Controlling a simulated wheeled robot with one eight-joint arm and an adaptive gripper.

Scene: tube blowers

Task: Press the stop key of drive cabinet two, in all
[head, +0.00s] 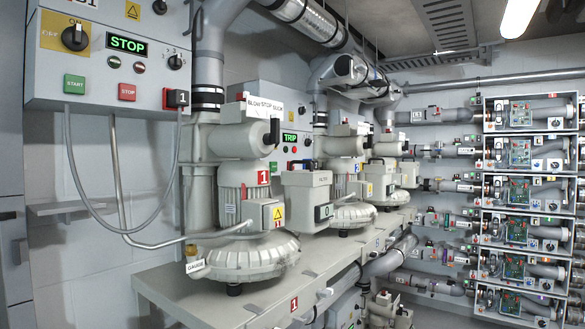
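A grey drive cabinet (58,52) hangs at the upper left, close to me. Its display (127,45) reads STOP in green. Below are a green START key (75,84) and a red STOP key (127,92); a plug beside them bears the number 1. Farther back, a second grey cabinet (272,92) is partly hidden behind the first blower and pipe. Its display (290,138) reads TRIP in green. Small coloured spots show below that display, too small to read. I cannot see a number on this cabinet. My gripper is not in view.
Blowers, the nearest (245,255) marked 1, stand in a row on a long grey bench (180,285). Cables loop below the near cabinet. A rack of tube modules (522,200) fills the right side. Some bare floor (440,312) shows at the lower right.

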